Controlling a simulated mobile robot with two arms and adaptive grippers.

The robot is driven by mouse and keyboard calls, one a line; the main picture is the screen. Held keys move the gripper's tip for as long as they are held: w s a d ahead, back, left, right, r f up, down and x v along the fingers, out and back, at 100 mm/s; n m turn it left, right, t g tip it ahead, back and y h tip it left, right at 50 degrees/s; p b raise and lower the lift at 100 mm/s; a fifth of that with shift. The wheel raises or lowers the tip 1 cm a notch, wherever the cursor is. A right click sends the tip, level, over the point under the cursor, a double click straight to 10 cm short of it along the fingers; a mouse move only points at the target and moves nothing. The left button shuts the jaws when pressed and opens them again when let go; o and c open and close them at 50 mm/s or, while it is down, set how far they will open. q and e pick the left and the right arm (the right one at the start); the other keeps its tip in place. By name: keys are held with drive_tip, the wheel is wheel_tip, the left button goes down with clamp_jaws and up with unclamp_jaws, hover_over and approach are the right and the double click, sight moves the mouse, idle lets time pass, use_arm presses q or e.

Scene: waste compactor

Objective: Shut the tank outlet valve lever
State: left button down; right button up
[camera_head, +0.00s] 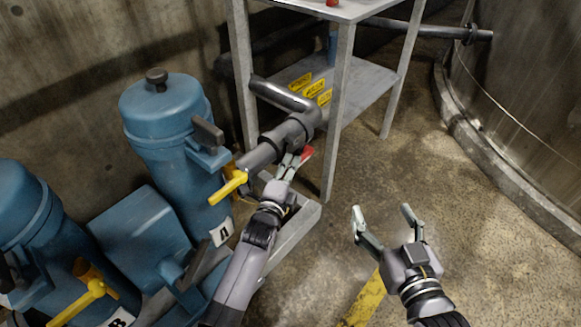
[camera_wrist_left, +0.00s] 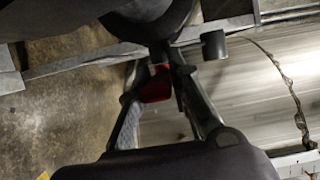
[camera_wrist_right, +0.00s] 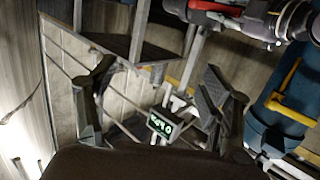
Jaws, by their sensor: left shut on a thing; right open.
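The red valve lever (camera_head: 306,155) sits on the grey pipe (camera_head: 283,138) beside the metal stand. My left gripper (camera_head: 290,162) is shut on the red lever, just below the pipe. In the left wrist view the red lever (camera_wrist_left: 157,86) shows between the two fingers, under the dark pipe. The red lever (camera_wrist_right: 215,7) also shows at the top of the right wrist view, with my left gripper close to it. The fingers hide part of the lever. My right gripper (camera_head: 383,218) is open and empty above the floor, to the right of the lever.
Blue filter housings (camera_head: 165,120) stand at the left, with yellow handles (camera_head: 229,187) near my left arm. A metal stand (camera_head: 343,90) with yellow labels is behind the lever. A large round tank (camera_head: 530,100) is at the right. The floor around my right gripper is clear.

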idle(0.4)
